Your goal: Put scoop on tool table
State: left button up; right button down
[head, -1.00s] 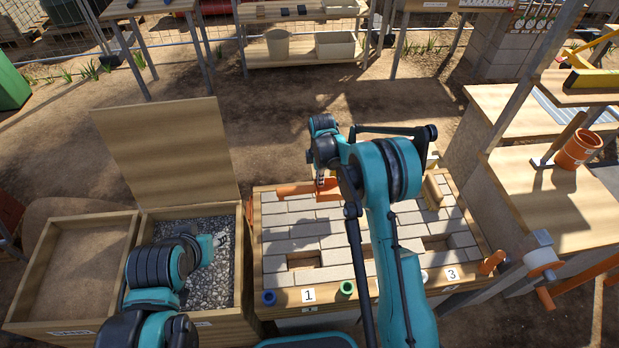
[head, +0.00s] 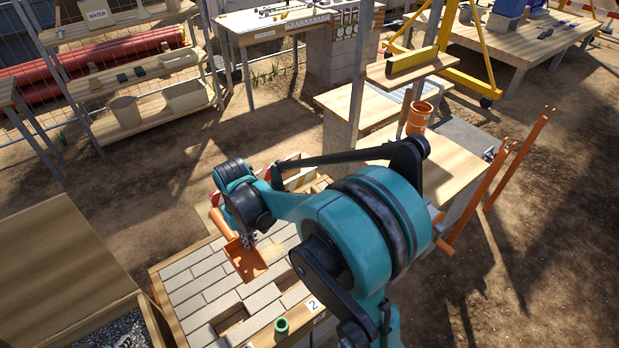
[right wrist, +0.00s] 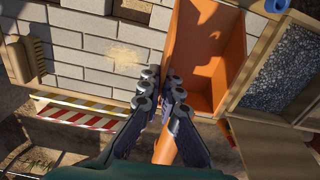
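The orange scoop (head: 245,260) is above the paved work surface in the head view, its tray tilted and its handle toward the upper left. It is large and close in the right wrist view (right wrist: 208,62). My right gripper (head: 252,238) is at the scoop; in the right wrist view its fingers (right wrist: 161,90) are close together around the scoop's handle. A table with small tools (head: 280,20) stands at the back, and a wooden table (head: 455,165) at the right; no label shows which is the tool table. Only a bit of my left gripper (head: 123,342) shows, at the bottom edge.
The paving surface (head: 190,285) lies below the scoop, with a green cup (head: 281,325) on its front edge. An orange pot (head: 419,117) stands at the right table's back edge. Orange posts (head: 510,165) rise beside that table. A gravel box (head: 150,325) is at lower left.

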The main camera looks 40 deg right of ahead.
aim_at(447, 177)
jog(key=k+l, duration=0.1)
jog(key=l, duration=4.35)
jog(key=k+z, duration=0.05)
jog(key=k, duration=0.05)
